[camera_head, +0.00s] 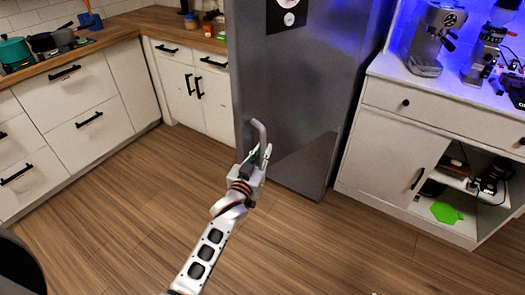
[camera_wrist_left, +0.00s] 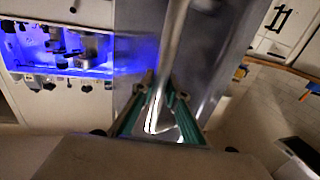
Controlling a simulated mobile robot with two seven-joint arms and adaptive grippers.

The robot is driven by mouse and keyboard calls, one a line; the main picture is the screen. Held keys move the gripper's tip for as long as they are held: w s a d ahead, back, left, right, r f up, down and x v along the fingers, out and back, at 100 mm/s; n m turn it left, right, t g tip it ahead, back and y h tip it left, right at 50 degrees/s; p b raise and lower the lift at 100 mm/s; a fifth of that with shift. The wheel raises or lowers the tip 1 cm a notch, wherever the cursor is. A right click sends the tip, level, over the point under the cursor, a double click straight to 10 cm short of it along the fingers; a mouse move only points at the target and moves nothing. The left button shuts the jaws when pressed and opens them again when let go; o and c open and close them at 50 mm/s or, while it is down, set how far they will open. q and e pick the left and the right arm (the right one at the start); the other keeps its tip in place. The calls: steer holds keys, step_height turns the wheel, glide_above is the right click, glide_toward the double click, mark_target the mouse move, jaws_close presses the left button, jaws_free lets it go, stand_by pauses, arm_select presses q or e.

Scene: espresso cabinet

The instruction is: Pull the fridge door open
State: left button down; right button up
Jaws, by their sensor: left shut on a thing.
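The grey fridge (camera_head: 300,75) stands in the middle of the head view, its tall flat front facing me. Its door handle (camera_head: 261,132) is a curved grey bar near the lower left of that front. My left gripper (camera_head: 262,156) is at the handle's lower part, shut on it. In the left wrist view the handle (camera_wrist_left: 174,50) runs down between the two green-edged fingers of the gripper (camera_wrist_left: 160,115). I cannot tell from these frames whether the door is ajar. My right gripper shows in neither view.
White cabinets with a wooden counter (camera_head: 100,45) line the left and back. At the right, a white cabinet (camera_head: 390,145) with an open lower compartment stands near the fridge, an espresso machine (camera_head: 432,40) on top. The wooden floor (camera_head: 330,250) before the fridge is clear.

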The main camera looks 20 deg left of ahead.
arm_select(q)
steer(key=c, duration=2)
jaws_free()
steer(key=s, duration=0.8)
steer(key=s+a, duration=0.1)
steer(key=s, duration=0.3)
